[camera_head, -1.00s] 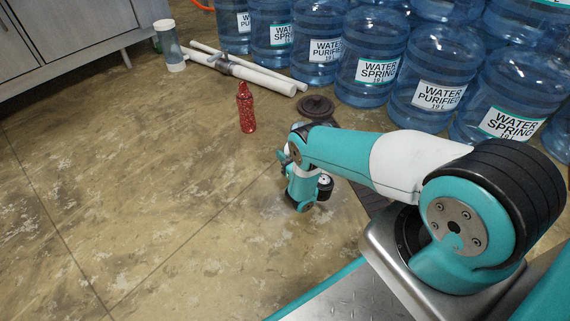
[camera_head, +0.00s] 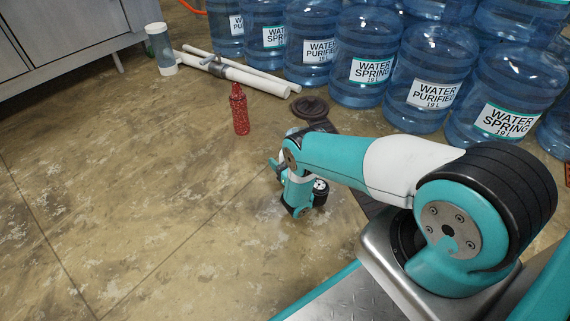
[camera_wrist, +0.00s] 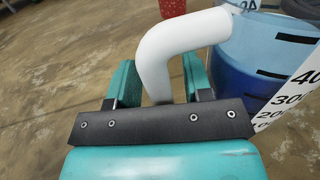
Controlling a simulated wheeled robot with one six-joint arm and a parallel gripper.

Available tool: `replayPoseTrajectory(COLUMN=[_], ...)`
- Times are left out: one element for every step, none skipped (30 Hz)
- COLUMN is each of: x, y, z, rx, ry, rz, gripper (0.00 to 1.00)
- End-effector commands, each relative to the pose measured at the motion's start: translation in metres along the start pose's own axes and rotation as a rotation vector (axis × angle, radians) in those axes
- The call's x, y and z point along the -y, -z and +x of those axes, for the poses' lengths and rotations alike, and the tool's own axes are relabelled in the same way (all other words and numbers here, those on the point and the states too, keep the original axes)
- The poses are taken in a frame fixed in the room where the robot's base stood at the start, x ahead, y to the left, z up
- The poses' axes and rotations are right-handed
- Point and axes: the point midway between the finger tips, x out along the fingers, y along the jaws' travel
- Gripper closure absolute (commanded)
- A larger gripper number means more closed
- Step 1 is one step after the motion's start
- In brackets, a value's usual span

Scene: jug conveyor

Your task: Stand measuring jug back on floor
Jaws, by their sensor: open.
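The measuring jug (camera_wrist: 262,58) stands at the right of the wrist view, cut off by the frame edge. It is clear, with a blue lower part and a white scale strip with black numbers. Its thick white handle (camera_wrist: 187,40) curves out to the left and down between the fingers of my gripper (camera_wrist: 160,82). The gripper is open, with one teal finger on each side of the handle; I cannot tell whether either touches it. In the head view my arm hides the jug, and its base is out of the wrist view.
A red speckled bottle (camera_head: 240,112) stands on the floor beyond my gripper. Large water bottles (camera_head: 365,58) line the back right. The floor at left is clear.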

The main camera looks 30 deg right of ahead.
Motion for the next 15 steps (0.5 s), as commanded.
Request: replayPoseTrajectory(x=[0.000,0.000,0.000,0.000,0.000,0.000,0.000,0.000,0.000,0.000,0.000,0.000,0.000,0.000,0.000], y=[-0.005,-0.005,-0.006,-0.007,-0.007,-0.009,-0.009,-0.010,-0.011,-0.011,-0.011,-0.011,-0.011,-0.011,-0.011], z=[0.000,-0.002,-0.005,-0.007,-0.010,-0.014,-0.018,-0.021,-0.027,-0.032,-0.037,-0.043,-0.048,-0.052,-0.060], rx=[0.000,-0.001,-0.001,-0.001,-0.002,-0.002,-0.003,-0.002,-0.002,-0.003,-0.003,-0.003,-0.002,-0.002,-0.003], ry=[0.000,0.000,0.000,0.001,0.001,0.001,0.001,0.002,0.002,0.002,0.002,0.002,0.001,0.001,0.002], rz=[0.000,0.000,0.001,0.001,0.001,0.001,0.001,0.001,0.001,0.001,0.001,0.001,0.000,0.001,0.001], gripper=[0.54,0.54,0.54,0.54,0.54,0.54,0.54,0.54,0.54,0.54,0.54,0.54,0.54,0.54,0.54])
